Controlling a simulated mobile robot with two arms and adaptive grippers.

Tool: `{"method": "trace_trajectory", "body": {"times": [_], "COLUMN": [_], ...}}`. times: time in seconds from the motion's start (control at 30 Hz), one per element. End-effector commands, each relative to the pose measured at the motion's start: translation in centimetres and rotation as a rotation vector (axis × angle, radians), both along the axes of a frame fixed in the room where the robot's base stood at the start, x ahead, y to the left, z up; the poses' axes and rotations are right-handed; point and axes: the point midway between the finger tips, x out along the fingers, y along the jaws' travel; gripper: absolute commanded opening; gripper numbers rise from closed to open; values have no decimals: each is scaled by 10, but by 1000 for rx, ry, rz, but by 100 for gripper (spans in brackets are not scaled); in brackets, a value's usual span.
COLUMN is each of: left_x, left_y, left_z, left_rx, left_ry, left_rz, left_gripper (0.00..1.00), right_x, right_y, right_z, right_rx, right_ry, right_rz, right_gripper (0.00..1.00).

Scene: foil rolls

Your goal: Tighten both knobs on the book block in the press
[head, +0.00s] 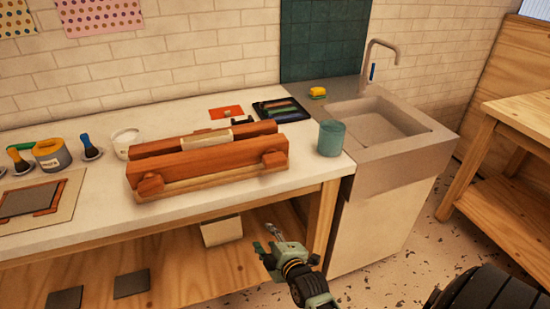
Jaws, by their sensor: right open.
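The wooden press (215,164) lies on the white worktop, its long reddish beams running left to right. A pale book block (206,141) sits between the beams, with only its upper part showing. The left knob (150,184) and the right knob (274,160) stick out from the front beam. How tight they are cannot be seen. My right gripper (271,241) is open and empty, low in front of the worktop's front edge, below and apart from the right knob. My left gripper is out of view.
A teal cup (331,138) stands right of the press, near the sink (378,128). A white pot (125,143) stands behind its left end. A black tray (281,110) lies behind it. Paint tins and brushes stand at left. The lower shelf (180,262) is below.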

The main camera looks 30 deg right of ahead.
Motion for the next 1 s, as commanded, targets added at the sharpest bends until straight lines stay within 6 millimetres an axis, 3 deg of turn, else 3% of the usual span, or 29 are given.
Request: {"method": "trace_trajectory", "body": {"times": [0.03, 0.1, 0.2, 0.3, 0.47, 0.8, 1.0], "left_x": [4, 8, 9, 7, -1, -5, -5], "left_y": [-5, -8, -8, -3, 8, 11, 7], "left_z": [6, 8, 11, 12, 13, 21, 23], "left_rx": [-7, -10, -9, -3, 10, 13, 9], "left_ry": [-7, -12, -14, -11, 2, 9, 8], "left_rz": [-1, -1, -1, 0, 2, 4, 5], "left_gripper": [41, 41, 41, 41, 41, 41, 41], "right_x": [9, 14, 13, 10, 16, 66, 81], "right_y": [-13, -29, -45, -54, -60, -72, -77], "right_z": [49, 104, 161, 194, 211, 210, 209], "right_rx": [-83, -200, -333, -416, -459, -458, -458], "right_ry": [-70, -144, -216, -255, -275, -273, -271], "right_rz": [-1, -7, -21, -33, -41, -39, -40], "right_gripper": [41, 41, 41, 41, 41, 41, 41]}}
